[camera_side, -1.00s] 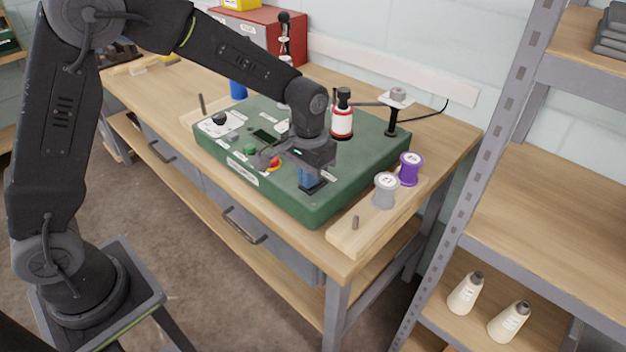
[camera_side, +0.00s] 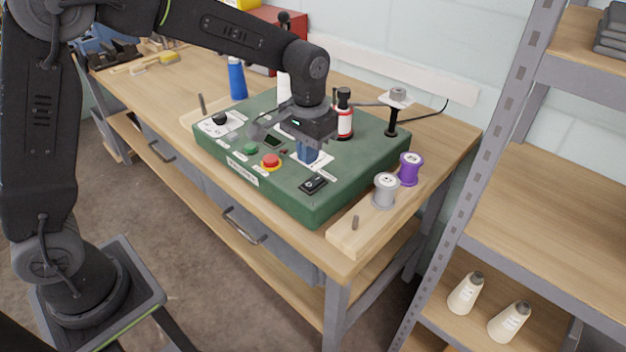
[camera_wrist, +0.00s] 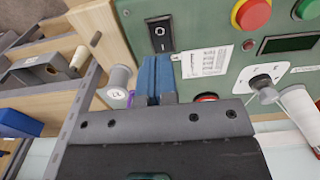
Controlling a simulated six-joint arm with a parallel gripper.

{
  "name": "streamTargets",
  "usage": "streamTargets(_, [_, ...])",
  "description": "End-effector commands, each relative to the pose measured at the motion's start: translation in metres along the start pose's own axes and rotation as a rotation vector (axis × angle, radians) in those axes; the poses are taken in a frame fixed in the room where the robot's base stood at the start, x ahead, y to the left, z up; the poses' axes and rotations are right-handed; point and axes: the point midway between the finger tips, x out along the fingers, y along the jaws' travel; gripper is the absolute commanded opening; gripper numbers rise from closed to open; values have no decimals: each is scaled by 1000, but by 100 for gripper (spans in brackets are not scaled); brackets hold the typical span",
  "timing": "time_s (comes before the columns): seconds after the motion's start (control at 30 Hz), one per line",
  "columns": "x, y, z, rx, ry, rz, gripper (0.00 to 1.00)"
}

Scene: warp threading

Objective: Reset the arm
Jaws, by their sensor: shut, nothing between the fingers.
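My gripper (camera_side: 307,156) is shut and empty, its blue fingers pointing down above the green machine box (camera_side: 345,188). In the wrist view my gripper (camera_wrist: 154,65) shows as blue fingers pressed together. The black rocker switch (camera_side: 314,184) is in front of the fingers and apart from them; it also shows in the wrist view (camera_wrist: 160,35). The red button (camera_side: 271,160) and green button (camera_side: 250,149) are to the left. A white label lies partly behind the fingers. My wrist hides part of the machine's top.
A red-and-white bottle-like spool (camera_side: 343,122) stands close behind my gripper. A grey spool (camera_side: 385,190) and purple spool (camera_side: 411,168) stand on a wooden strip at right. The shelf (camera_side: 540,205) is at right.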

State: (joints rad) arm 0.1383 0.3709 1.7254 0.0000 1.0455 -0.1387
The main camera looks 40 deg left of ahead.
Motion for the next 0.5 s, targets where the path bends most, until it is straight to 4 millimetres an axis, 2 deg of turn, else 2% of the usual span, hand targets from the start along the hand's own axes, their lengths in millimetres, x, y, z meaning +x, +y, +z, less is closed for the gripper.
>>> streamTargets(0.13, [-7,0,0,0,1,0,0])
streamTargets(0.5, [-12,-1,3,0,8,1,0])
